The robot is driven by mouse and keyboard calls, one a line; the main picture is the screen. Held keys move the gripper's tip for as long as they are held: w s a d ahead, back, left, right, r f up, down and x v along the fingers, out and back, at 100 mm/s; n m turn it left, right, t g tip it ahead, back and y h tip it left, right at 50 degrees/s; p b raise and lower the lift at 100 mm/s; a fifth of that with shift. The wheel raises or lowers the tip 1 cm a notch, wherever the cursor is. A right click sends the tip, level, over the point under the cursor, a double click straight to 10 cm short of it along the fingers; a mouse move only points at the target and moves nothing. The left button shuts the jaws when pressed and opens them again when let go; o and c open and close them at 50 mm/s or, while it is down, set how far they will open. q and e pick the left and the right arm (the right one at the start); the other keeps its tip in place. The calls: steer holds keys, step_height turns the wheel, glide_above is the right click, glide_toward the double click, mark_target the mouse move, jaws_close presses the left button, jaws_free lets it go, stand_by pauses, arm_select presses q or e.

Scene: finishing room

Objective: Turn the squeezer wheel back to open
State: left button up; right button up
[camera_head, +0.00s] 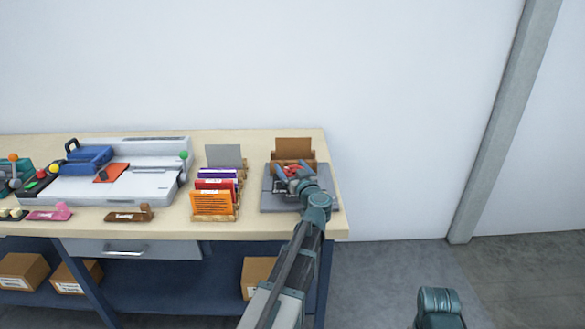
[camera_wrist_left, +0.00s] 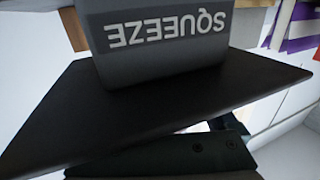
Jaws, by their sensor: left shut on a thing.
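The squeezer (camera_head: 270,203) is a grey machine with a flat base at the right end of the bench. My left gripper (camera_head: 291,172) reaches over it from the front and is shut on its wheel, which is mostly hidden behind the gripper; some red shows there. In the left wrist view, a dark grey block (camera_wrist_left: 165,38) with upside-down "SQUEEZE" lettering stands above a broad black plate (camera_wrist_left: 160,105). The wheel's angle cannot be told.
A brown board in a wooden stand (camera_head: 294,146) is behind the squeezer. A rack of coloured booklets (camera_head: 213,203) stands to its left, then a large white machine (camera_head: 150,186). Cardboard boxes (camera_head: 23,270) sit on the lower shelf.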

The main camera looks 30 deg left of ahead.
arm_select(q)
steer(key=n+g+y, duration=0.1)
steer(key=g, duration=0.1)
steer(key=n+g+y, duration=0.1)
steer(key=n+g, duration=0.1)
steer(key=g, duration=0.1)
steer(key=shift+s+a+n+y, duration=0.2)
steer(key=shift+n+y, duration=0.1)
steer(key=shift+y, duration=0.1)
steer(key=shift+s+a+n+g+y, duration=0.1)
steer(key=shift+s+n+g+y, duration=0.2)
steer(key=shift+n+g, duration=0.55)
steer(key=shift+s+g, duration=0.1)
steer(key=shift+g, duration=0.25)
steer(key=o, duration=1)
steer(key=v, duration=1.3)
steer(key=shift+d+f, duration=0.1)
steer(key=shift+d, duration=0.3)
